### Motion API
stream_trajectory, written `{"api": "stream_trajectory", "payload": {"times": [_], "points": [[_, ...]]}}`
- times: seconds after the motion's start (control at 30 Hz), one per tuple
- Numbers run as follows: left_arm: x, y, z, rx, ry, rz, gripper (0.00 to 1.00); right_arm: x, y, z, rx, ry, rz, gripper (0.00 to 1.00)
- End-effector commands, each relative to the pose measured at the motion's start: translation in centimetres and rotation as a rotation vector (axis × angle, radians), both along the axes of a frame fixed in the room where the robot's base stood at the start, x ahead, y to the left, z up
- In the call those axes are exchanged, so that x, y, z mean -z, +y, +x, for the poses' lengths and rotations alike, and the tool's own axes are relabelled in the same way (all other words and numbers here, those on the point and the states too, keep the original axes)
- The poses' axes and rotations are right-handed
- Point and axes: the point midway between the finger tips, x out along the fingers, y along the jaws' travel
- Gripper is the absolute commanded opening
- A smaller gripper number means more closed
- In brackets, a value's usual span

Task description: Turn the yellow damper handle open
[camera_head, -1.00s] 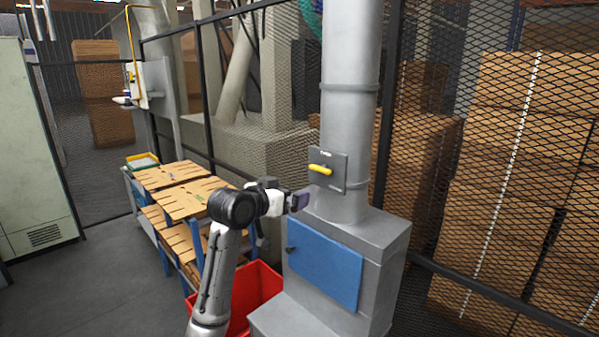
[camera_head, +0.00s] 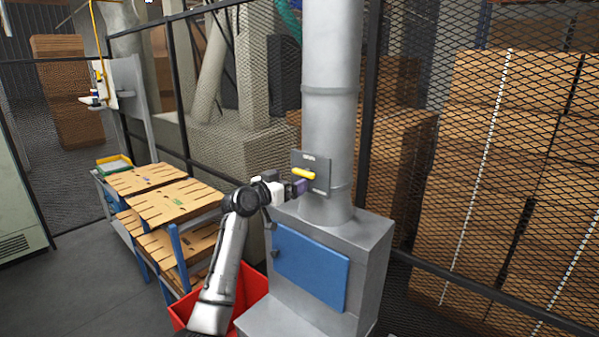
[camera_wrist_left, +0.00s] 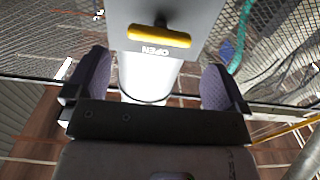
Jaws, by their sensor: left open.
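The yellow damper handle (camera_head: 303,174) sits on a grey plate (camera_head: 318,163) fixed to the grey vertical duct (camera_head: 331,110). It lies nearly level in the head view. In the left wrist view the handle (camera_wrist_left: 159,36) is a short yellow bar, with the word OPEN upside down on the plate (camera_wrist_left: 188,60) beside it. My left gripper (camera_head: 300,188) is just below and in front of the handle. In the wrist view its two fingers (camera_wrist_left: 157,85) are spread apart with nothing between them, and the handle is beyond their tips. My right gripper is not seen.
A grey cabinet with a blue door (camera_head: 310,265) stands under the duct. A red bin (camera_head: 250,290) is behind my left forearm. A rack of slotted brown boards (camera_head: 170,205) is at the left. A mesh fence (camera_head: 430,260) stands behind the duct.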

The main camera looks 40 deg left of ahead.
Motion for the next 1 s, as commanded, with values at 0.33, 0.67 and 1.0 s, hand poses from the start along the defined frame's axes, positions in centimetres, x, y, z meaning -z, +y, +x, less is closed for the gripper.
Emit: {"api": "stream_trajectory", "payload": {"times": [0.33,0.67,1.0], "points": [[-0.1,-0.1,4.1,0.001,0.000,-0.003,1.00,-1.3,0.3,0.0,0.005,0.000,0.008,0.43],[0.0,-0.2,5.4,0.000,0.000,-0.001,1.00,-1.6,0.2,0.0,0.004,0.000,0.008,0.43],[0.0,-0.3,5.5,0.000,0.000,0.000,1.00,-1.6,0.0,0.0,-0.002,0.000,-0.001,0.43]]}}
